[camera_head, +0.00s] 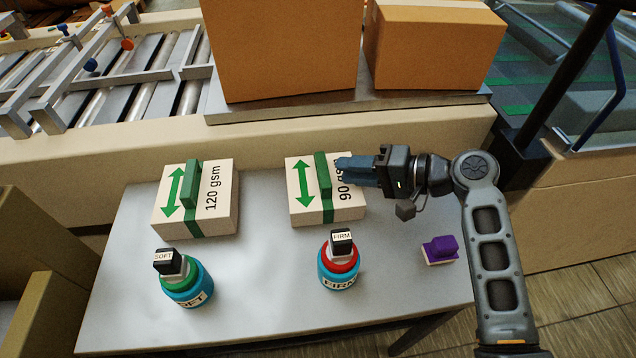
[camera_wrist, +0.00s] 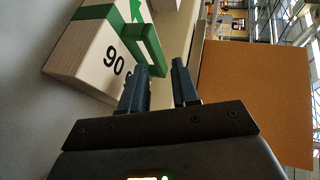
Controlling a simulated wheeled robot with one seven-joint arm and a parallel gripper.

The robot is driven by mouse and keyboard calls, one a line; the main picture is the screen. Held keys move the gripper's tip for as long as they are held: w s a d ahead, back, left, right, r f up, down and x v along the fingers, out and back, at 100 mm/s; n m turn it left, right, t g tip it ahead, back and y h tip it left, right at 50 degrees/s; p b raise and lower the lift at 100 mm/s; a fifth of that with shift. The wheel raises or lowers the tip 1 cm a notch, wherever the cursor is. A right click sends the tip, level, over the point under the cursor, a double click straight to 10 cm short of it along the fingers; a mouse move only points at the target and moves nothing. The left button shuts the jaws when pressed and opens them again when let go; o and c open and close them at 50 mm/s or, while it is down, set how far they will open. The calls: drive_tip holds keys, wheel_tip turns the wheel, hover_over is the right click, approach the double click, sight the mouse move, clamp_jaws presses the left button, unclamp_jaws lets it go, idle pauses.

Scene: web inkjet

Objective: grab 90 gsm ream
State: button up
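The 90 gsm ream (camera_head: 306,206) is a pale box on the grey table with a green band, a double green arrow and a raised green handle (camera_head: 323,174). The ream (camera_wrist: 84,54) and its handle (camera_wrist: 147,47) also show in the wrist view, at upper left. My gripper (camera_head: 341,164) is just right of the handle, above the ream, partly hiding its label. In the wrist view my gripper (camera_wrist: 160,66) is open, with nothing held between its fingers. The handle's near end lies just ahead of the left finger; I cannot tell if they touch.
A 120 gsm ream (camera_head: 222,211) stands left on the table (camera_head: 265,270). A SOFT bottle (camera_head: 184,282), a FIRM bottle (camera_head: 338,268) and a purple-topped block (camera_head: 440,249) stand nearer. Two cardboard boxes (camera_head: 280,50) (camera_head: 436,45) sit on a ledge behind.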

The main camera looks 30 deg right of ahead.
sight(331, 171)
drive_tip(key=p+x, duration=0.1)
drive_tip(key=x, duration=0.4)
drive_tip(key=shift+f, duration=0.2)
drive_tip(key=shift+d, duration=0.1)
clamp_jaws()
drive_tip(key=shift+f, duration=0.1)
idle(1.0)
